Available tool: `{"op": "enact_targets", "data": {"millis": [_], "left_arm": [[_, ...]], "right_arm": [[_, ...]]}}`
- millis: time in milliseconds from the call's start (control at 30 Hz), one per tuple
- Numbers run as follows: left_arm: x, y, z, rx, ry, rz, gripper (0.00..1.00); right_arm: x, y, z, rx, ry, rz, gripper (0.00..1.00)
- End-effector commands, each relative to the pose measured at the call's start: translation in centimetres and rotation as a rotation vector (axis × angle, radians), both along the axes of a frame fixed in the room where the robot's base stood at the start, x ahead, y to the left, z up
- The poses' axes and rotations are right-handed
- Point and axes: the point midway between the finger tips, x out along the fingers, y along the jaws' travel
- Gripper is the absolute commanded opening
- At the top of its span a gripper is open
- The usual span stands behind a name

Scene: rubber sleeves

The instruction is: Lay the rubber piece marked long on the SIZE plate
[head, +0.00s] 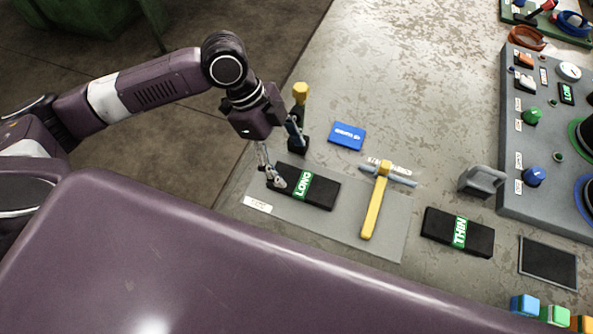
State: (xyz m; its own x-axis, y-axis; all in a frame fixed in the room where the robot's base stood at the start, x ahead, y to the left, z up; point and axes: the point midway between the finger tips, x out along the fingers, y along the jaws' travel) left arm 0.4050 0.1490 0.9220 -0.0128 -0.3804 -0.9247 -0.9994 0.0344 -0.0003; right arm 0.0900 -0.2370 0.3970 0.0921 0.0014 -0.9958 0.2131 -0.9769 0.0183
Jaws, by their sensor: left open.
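The black rubber piece marked LONG (322,193), with a green band, lies flat on the left part of a thin grey plate (338,226). The plate has a small white label at its front left corner, too small to read surely. My left gripper (272,178) is open at the left end of the LONG piece, its fingers pointing down. From this view I cannot tell whether a finger touches the piece. Part of the piece's left end is hidden by the gripper. My right gripper is out of view.
A black piece marked THIN (440,230) lies to the right. A yellow-topped upright tool (300,94) stands close behind my gripper. A blue card (347,135) and a grey control panel (540,190) lie beyond.

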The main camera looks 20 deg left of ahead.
Motion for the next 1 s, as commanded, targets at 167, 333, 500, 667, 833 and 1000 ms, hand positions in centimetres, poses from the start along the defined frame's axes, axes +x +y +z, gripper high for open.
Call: {"op": "enact_targets", "data": {"millis": [167, 333, 500, 667, 833, 1000], "left_arm": [[0.1, 1.0, 2.4, -0.001, -0.002, 0.001, 0.71], [0.0, 1.3, 3.2, -0.001, 0.0, 0.0, 0.71], [0.0, 1.3, 3.2, -0.001, 0.001, 0.0, 0.71], [0.0, 1.3, 3.2, -0.001, 0.001, 0.0, 0.71], [0.0, 1.3, 3.2, -0.001, 0.001, 0.0, 0.71], [0.0, 1.3, 3.2, -0.001, 0.001, 0.0, 0.71]], "right_arm": [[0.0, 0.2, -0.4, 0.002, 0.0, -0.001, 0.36], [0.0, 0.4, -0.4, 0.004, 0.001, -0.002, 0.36], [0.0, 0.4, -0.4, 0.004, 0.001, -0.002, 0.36], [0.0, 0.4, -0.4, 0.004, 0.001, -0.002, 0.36], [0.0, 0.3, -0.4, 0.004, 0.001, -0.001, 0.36], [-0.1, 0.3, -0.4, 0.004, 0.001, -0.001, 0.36]]}}
